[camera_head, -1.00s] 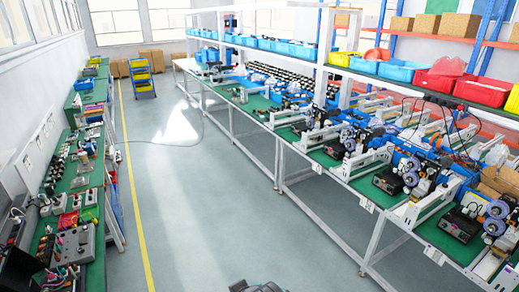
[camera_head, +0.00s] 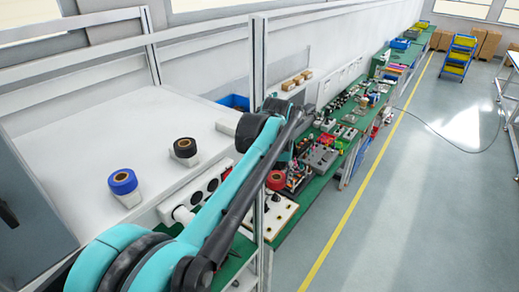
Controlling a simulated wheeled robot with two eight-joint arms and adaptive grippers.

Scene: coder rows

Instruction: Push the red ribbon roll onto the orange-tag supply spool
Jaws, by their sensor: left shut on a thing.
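My left arm reaches in from the bottom left. My left gripper (camera_head: 278,169) is mostly hidden behind the arm's dark link. A red ribbon roll (camera_head: 276,181) shows just right of that link, at the gripper, and the gripper is shut on it. The fingers are too small and covered to make out. I cannot make out the orange-tag supply spool in this view. My right gripper is not in view.
A blue roll (camera_head: 123,181) and a black roll (camera_head: 185,148) sit on a white shelf at left. A metal post (camera_head: 257,60) stands close to my arm. A green bench (camera_head: 288,228) with devices runs back.

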